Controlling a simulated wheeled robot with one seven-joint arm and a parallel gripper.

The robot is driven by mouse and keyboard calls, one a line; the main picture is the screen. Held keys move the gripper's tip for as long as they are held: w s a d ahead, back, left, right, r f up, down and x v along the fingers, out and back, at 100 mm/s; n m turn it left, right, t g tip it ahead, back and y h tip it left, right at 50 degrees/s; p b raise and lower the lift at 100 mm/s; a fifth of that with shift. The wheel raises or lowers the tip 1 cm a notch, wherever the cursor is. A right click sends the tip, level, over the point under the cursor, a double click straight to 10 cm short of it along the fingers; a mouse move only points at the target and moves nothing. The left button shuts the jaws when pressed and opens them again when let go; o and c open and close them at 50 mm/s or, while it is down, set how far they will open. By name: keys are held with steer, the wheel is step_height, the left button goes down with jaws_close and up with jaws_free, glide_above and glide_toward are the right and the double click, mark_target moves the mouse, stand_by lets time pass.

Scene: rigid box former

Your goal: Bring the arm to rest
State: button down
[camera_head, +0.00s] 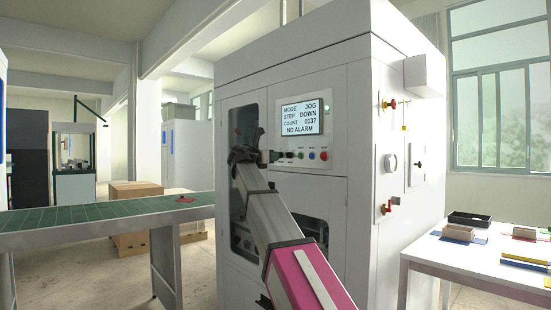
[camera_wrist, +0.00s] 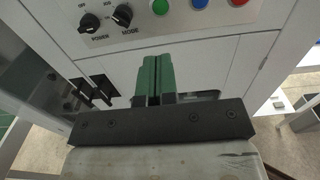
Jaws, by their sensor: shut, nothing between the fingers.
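My arm (camera_head: 270,220) reaches up from the bottom of the head view to the front of the white box former machine (camera_head: 350,110). In the wrist view my gripper (camera_wrist: 157,62) has two green fingers pressed together with nothing between them. The fingers point at the machine's front, just below its control panel (camera_wrist: 180,18). I cannot tell how far the fingertips are from the machine. In the head view the wrist hides part of the panel's left side, and the fingers are hard to make out.
The screen (camera_head: 300,118) reads JOG, DOWN, 0137, NO ALARM. A green conveyor (camera_head: 100,213) runs along the left. A white table (camera_head: 470,262) with trays stands at the right. Cardboard boxes (camera_head: 135,190) stand behind the conveyor. Black handles (camera_wrist: 95,90) lie left of the fingers.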

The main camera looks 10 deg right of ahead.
steer(key=s+d+f+m+g+y, duration=0.2)
steer(key=d+f+m, duration=0.1)
steer(key=f, duration=1.2)
steer(key=s+d+f+m+g+y, duration=0.1)
steer(key=s+d+f+m+y, duration=0.2)
steer(key=f, duration=1.2)
steer(key=s+d+f+m+g+y, duration=0.2)
steer(key=f+m, duration=0.2)
steer(key=f, duration=1.1)
steer(key=s+f+m+g+y, duration=0.5)
steer(key=s+f+m, duration=1)
steer(key=s+f, duration=0.9)
step_height(320, 180, down, 4)
steer(key=y, duration=0.2)
steer(key=shift+s+g+y, duration=0.3)
steer(key=shift+w+d+r, duration=0.1)
steer(key=shift+r, duration=0.05)
